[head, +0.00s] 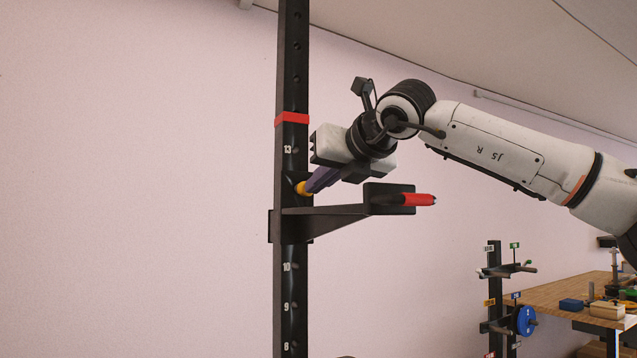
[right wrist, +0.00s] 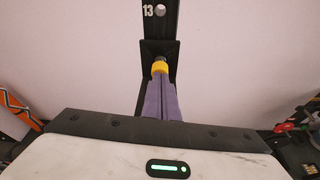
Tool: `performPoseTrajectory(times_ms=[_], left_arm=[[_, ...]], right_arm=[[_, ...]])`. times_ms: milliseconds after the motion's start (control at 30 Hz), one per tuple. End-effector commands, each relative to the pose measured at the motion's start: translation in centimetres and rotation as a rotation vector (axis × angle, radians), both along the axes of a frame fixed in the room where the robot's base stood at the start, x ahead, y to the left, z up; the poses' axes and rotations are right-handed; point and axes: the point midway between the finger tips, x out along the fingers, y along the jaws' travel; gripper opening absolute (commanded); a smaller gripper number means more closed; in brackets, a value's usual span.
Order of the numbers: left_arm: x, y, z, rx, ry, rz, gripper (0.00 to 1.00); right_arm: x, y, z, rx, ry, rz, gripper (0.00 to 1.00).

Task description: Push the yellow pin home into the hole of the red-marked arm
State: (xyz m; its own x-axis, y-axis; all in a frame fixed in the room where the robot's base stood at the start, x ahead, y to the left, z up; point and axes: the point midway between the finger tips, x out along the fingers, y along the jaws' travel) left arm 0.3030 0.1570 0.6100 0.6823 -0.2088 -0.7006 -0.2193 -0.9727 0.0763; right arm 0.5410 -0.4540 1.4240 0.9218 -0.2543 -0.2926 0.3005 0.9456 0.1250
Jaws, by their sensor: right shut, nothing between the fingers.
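The yellow pin (head: 302,188) sits at the black upright (head: 292,110), just above a black arm (head: 325,220) whose outer end has a red tip (head: 418,199). My right gripper (head: 312,183) is shut, with its purple fingertips against or right at the pin's yellow head. How deep the pin sits is hard to tell. My left gripper is not in view.
A red band (head: 292,119) circles the upright above the number 13, with more numbered holes below. At the lower right stand a smaller rack (head: 495,300) with a blue plate (head: 525,320) and a wooden table (head: 560,287) with small items. The wall side on the left is clear.

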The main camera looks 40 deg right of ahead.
Motion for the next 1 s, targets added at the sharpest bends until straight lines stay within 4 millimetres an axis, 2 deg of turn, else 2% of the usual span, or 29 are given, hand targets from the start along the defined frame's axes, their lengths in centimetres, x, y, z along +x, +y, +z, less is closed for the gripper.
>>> performPoseTrajectory(times_ms=[300, 500, 900, 1000], left_arm=[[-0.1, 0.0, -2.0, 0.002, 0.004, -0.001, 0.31], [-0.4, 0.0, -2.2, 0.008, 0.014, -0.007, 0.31], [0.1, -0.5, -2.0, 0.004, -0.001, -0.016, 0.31], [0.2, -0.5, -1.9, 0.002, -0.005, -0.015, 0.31]], right_arm=[[-2.5, 0.8, -0.2, 0.000, -0.001, 0.000, 0.00], [-2.7, 0.9, 0.0, -0.001, 0.000, 0.000, 0.00], [-9.7, 2.8, 2.3, -0.001, -0.005, 0.000, 0.00], [-11.0, 3.1, 2.7, -0.002, -0.004, 0.000, 0.00]])
